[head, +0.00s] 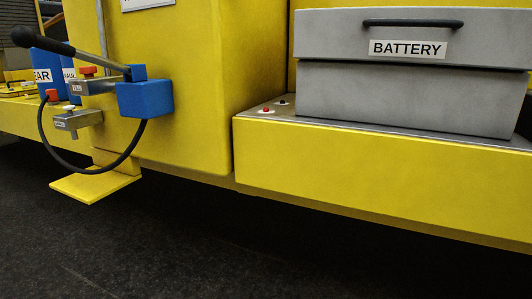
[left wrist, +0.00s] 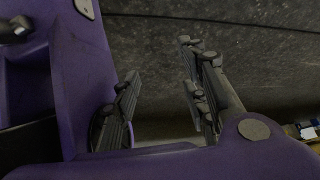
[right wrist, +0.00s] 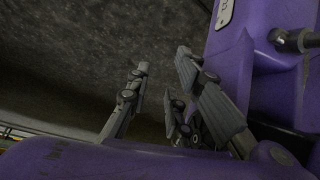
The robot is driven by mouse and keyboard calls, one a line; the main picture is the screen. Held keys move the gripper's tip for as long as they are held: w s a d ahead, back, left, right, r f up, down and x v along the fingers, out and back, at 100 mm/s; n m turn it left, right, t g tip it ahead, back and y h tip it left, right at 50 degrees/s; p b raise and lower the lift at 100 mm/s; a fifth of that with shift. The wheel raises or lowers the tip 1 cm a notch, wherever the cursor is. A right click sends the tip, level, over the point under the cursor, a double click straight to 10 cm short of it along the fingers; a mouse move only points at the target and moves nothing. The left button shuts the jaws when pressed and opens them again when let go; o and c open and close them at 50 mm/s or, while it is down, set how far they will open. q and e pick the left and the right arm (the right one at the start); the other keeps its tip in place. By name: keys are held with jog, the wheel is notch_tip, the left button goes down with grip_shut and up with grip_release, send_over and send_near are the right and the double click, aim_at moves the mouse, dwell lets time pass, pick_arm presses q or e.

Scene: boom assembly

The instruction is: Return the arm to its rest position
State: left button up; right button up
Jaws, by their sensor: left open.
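Neither of my arms shows in the head view. In the left wrist view my left gripper (left wrist: 162,72) has its two dark fingers spread, with nothing between them. Dark floor lies behind the fingers. In the right wrist view my right gripper (right wrist: 160,75) also has its fingers apart, and nothing shows between them. A dark rough surface lies behind it. The purple parts in both wrist views are my own.
In the head view, a grey battery box (head: 410,95) sits on a yellow ledge (head: 370,175) at the right. At the left, a black-handled lever (head: 70,50) and a blue block (head: 145,98) stick out from the yellow machine (head: 190,60). Dark floor (head: 180,250) in front is clear.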

pick_arm(q)
jog(key=w+r+t+p, duration=0.1)
jog(key=w+r+p, duration=0.2)
jog(key=r+p, duration=1.2)
jog(key=w+d+r+t+p, duration=0.1)
jog(key=w+r+p, duration=0.3)
jog(key=r+p, duration=1)
notch_tip(320, 180, up, 2)
jog(key=shift+r+t+p, duration=0.1)
jog(key=shift+t+p, duration=0.3)
jog(key=shift+c, duration=1.1)
pick_arm(e)
jog(key=w+r+t, duration=0.1)
jog(key=w+r, duration=0.2)
jog(key=r, duration=0.7)
jog(key=w+r+t, duration=0.1)
jog(key=w+r, duration=0.2)
jog(key=r, duration=0.8)
jog(key=w+r+t, duration=0.1)
jog(key=w+r, duration=0.1)
jog(key=r, duration=0.8)
jog(key=shift+w+a+r, duration=0.2)
jog(key=shift+w+a, duration=0.05)
jog(key=shift+w, duration=0.15)
